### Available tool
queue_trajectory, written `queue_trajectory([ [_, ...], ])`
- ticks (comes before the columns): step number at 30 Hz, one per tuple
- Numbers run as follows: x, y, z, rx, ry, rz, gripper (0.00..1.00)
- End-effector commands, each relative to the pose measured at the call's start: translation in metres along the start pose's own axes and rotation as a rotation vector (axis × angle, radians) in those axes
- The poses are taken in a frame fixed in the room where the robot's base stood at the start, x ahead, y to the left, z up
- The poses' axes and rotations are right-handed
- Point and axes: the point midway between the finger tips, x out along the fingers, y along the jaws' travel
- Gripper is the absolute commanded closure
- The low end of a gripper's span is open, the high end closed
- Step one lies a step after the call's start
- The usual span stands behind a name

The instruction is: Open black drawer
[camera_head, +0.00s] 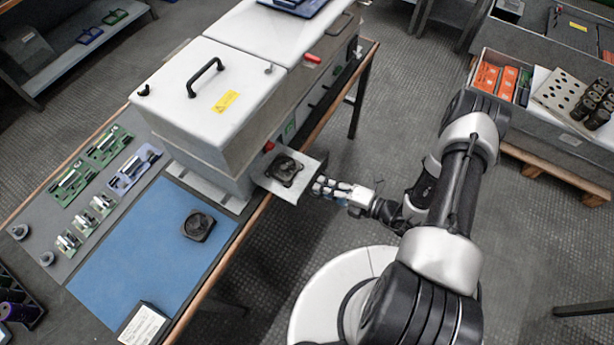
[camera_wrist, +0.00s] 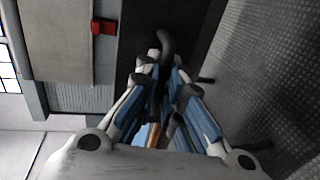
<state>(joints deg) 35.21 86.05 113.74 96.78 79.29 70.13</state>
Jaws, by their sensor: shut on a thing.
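A drawer (camera_head: 310,164) sticks out from the lower front of the white-lidded machine (camera_head: 215,85) in the head view. It looks like a light tray with a black square part (camera_head: 284,171) on it. My gripper (camera_head: 322,186) is at the drawer's outer edge, reaching in from the right. In the wrist view, my gripper (camera_wrist: 160,72) has its fingers drawn together around a dark curved piece (camera_wrist: 166,44), which looks like the drawer's handle. The fingers hide most of the grip, and a dark surface lies behind it.
A second black square part (camera_head: 198,226) lies on the blue mat (camera_head: 140,255). Several small parts lie on green and blue trays at the bench's left. A red button (camera_wrist: 103,26) is near the drawer. The floor right of the bench is open; a crate (camera_head: 560,140) stands far right.

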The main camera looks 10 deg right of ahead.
Motion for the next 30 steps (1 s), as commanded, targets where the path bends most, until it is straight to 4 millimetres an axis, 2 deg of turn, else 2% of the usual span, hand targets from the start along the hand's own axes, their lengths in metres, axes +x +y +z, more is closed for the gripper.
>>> queue_trajectory([
  [3,-0.018,-0.004,0.001,0.0,-0.005,0.001,1.0],
  [9,-0.033,-0.007,0.001,-0.001,-0.002,0.001,1.0],
  [22,-0.036,-0.007,0.0,-0.001,0.001,0.002,1.0],
  [23,-0.036,-0.007,0.001,-0.001,0.001,0.002,0.92],
  [27,-0.036,-0.007,0.001,-0.001,0.001,0.001,0.83],
  [30,-0.036,-0.007,0.0,-0.001,0.001,0.001,0.83],
])
